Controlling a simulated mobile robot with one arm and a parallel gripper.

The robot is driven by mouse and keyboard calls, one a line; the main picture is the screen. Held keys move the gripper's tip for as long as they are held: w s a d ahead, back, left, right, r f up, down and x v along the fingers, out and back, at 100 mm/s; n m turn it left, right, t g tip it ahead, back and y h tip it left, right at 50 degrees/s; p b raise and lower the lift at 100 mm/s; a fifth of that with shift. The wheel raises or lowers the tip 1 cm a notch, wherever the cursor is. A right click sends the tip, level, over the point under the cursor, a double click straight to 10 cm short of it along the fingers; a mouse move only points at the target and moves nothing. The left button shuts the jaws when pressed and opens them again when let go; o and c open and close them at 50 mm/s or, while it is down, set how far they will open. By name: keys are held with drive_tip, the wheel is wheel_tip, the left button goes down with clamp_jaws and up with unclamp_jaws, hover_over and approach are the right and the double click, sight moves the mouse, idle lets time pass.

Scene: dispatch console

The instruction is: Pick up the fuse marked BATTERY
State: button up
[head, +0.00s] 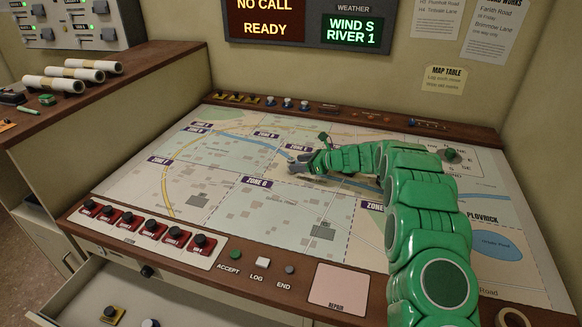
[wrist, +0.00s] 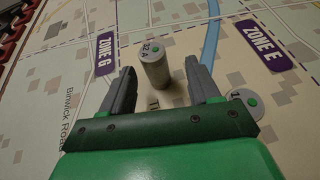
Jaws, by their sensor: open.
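A grey cylinder (wrist: 156,68) with a green dot stands upright on the map in the wrist view. The writing on its top looks like "32 A"; I cannot read BATTERY on it. My gripper (wrist: 158,75) is open, with one finger on each side of the cylinder and visible gaps. In the head view my gripper (head: 294,164) is low over the middle of the map, and the cylinder cannot be made out there.
The map table (head: 130,180) is mostly clear. An open drawer (head: 75,305) at the lower left holds small parts, including a yellow-based one (head: 112,314). Red-based knobs (head: 150,226) line the front edge. Rolled papers (head: 75,77) lie on the left cabinet.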

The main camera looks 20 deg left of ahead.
sight(287, 172)
drive_tip(key=shift+s+x, duration=0.1)
drive_tip(key=shift+x, duration=1.3)
drive_tip(key=shift+s+x, duration=0.15)
drive_tip(key=shift+x, duration=1.25)
drive_tip(key=c, duration=1.1)
drive_tip(key=shift+o, duration=0.2)
